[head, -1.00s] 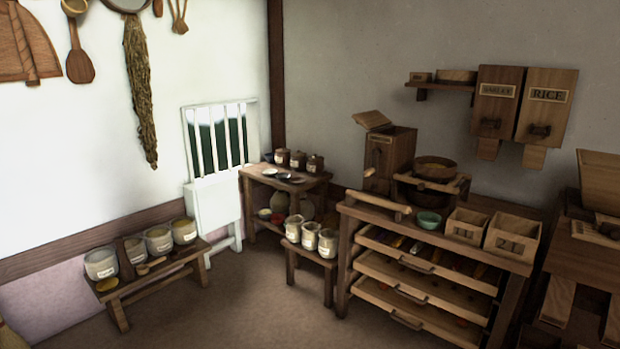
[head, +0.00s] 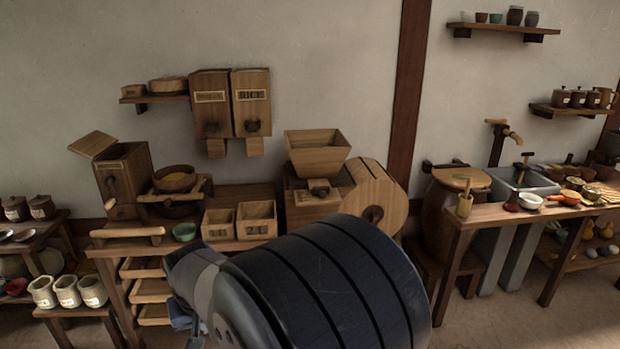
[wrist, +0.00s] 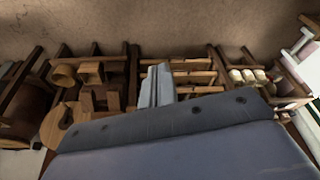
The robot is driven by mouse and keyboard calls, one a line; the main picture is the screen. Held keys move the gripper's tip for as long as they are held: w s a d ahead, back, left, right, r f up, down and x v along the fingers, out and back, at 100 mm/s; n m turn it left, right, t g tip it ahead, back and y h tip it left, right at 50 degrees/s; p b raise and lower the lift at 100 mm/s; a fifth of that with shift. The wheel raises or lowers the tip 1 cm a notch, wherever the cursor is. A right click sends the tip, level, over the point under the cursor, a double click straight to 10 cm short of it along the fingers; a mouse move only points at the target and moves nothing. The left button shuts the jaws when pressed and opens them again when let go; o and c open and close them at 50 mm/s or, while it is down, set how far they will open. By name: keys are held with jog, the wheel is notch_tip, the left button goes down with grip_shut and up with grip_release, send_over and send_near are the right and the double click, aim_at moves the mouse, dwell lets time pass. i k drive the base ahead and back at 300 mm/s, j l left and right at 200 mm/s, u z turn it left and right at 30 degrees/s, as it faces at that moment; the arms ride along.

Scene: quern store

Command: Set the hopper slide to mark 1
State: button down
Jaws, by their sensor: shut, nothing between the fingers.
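The wooden hopper (head: 318,150) is a flared open box on top of a machine with a round wooden drum (head: 375,203), right of the middle in the head view. A small wooden block (head: 318,187) shows at the hopper's lower front and may be its slide; no marks are readable. In the wrist view the hopper and drum (wrist: 52,128) seem to lie at the left, small and turned. My gripper (wrist: 157,72) is shut and empty, in front of the drawer rack, apart from the hopper. My arm hides the machine's lower part in the head view.
A bench (head: 130,247) with two open boxes (head: 256,220), a green bowl (head: 186,231) and drawers stands left of the machine. Two wall bins (head: 251,100) hang above. A barrel (head: 455,205) and a sink table (head: 530,212) stand at the right.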

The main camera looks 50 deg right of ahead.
aim_at(322, 187)
jog(key=i+l+z, duration=0.15)
jog(key=i+l, duration=0.2)
jog(key=l, duration=0.35)
jog(key=i+l+z, duration=0.15)
jog(key=i+l, duration=0.2)
jog(key=l, duration=0.35)
jog(key=i+l+z, duration=0.15)
jog(key=i+l, duration=0.3)
jog(key=l, duration=0.15)
jog(key=i+l+z, duration=0.15)
jog(key=i+l, duration=0.3)
jog(key=l, duration=0.15)
